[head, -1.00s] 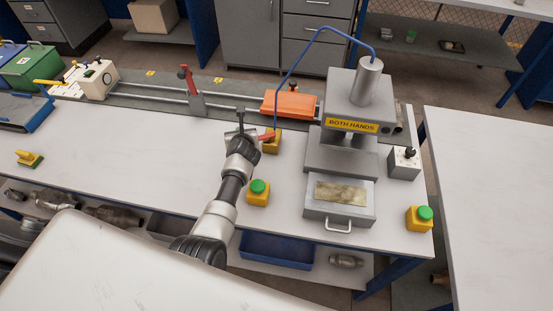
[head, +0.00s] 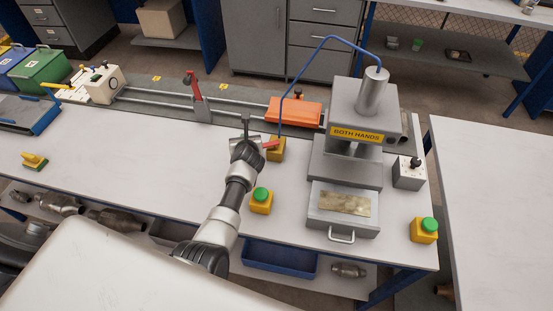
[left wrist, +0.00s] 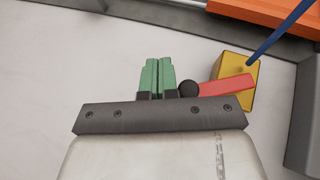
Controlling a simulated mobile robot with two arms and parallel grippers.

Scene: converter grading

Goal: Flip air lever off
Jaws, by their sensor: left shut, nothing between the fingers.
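The air lever is a red handle (head: 271,144) on a yellow block (head: 277,152), with a blue hose rising from the block. In the left wrist view the red handle (left wrist: 226,86) points left from the yellow block (left wrist: 238,67) and ends in a black ball knob (left wrist: 188,89). My left gripper (head: 246,138) is over the bench just left of the lever. Its green fingers (left wrist: 158,66) are together with nothing between them. The knob appears close beside the right finger; whether they touch is unclear. My right gripper is out of view.
A press (head: 360,125) labelled BOTH HANDS stands right of the lever. Yellow boxes with green buttons (head: 261,195) (head: 428,226) sit near the front edge. An orange block (head: 295,111) and a rail with a red lever (head: 193,85) lie behind.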

